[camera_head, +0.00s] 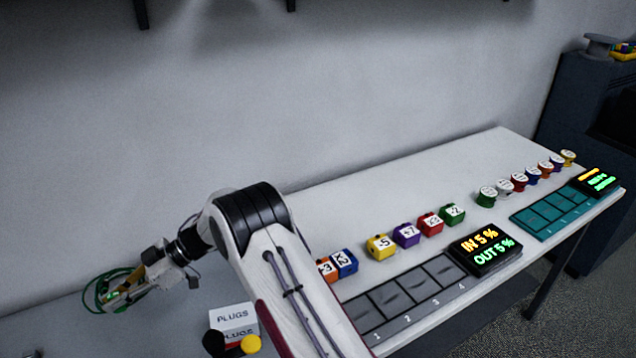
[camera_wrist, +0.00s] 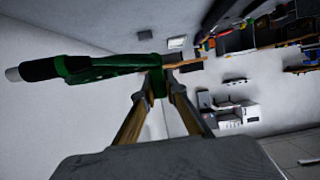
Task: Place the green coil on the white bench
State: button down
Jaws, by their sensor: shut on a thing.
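The green coil (camera_head: 92,296) is at the lower left in the head view, at the end of my arm. My gripper (camera_head: 118,297) is shut on it. In the wrist view the green coil (camera_wrist: 110,67) is seen nearly edge-on, with a dark plug with a light tip at its left end. My gripper's fingertips (camera_wrist: 160,85) pinch it near its right part. The white bench (camera_head: 330,200) runs from the lower left to the right along the wall. I cannot tell whether the coil touches the bench.
A white PLUGS box (camera_head: 234,320) stands right of my gripper, with black and yellow round pieces before it. Several coloured numbered blocks (camera_head: 407,235) stand behind a grey slotted tray (camera_head: 372,328) and a display (camera_head: 485,249). Spools (camera_head: 520,182) and a teal tray (camera_head: 546,232) are farther right.

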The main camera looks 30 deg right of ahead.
jog(key=w+d+r+m+t, duration=0.1)
jog(key=w+r+t, duration=0.1)
jog(key=w, duration=0.1)
jog(key=w+d+r+m+t+h, duration=0.1)
jog(key=w+d+r+m+t, duration=0.1)
jog(key=w, duration=0.1)
jog(key=w+d+r+m+t, duration=0.1)
jog(key=w+r+m+t, duration=0.1)
jog(key=shift+w+d+r, duration=0.3)
jog(key=shift+w+r, duration=0.05)
jog(key=shift+w, duration=0.05)
jog(key=w+d+r+m+t+h, duration=0.25)
jog(key=d+m+h, duration=0.25)
jog(key=d, duration=0.7)
jog(key=w+d+r+m+t+h, duration=0.15)
jog(key=w+d+m+h, duration=0.3)
jog(key=d, duration=0.75)
jog(key=w+d+r+m+t+h, duration=0.1)
jog(key=w+d+m+t+h, duration=0.15)
jog(key=d+m+h, duration=0.65)
jog(key=s+d+f+m+g+h, duration=0.1)
jog(key=s+d, duration=0.1)
jog(key=d, duration=0.8)
jog(key=s+d+f+m+g+h, duration=0.2)
jog(key=s+d, duration=0.1)
jog(key=d, duration=0.6)
jog(key=shift+s+d+f, duration=0.15)
jog(key=shift+s+d, duration=0.2)
jog(key=shift+d, duration=0.05)
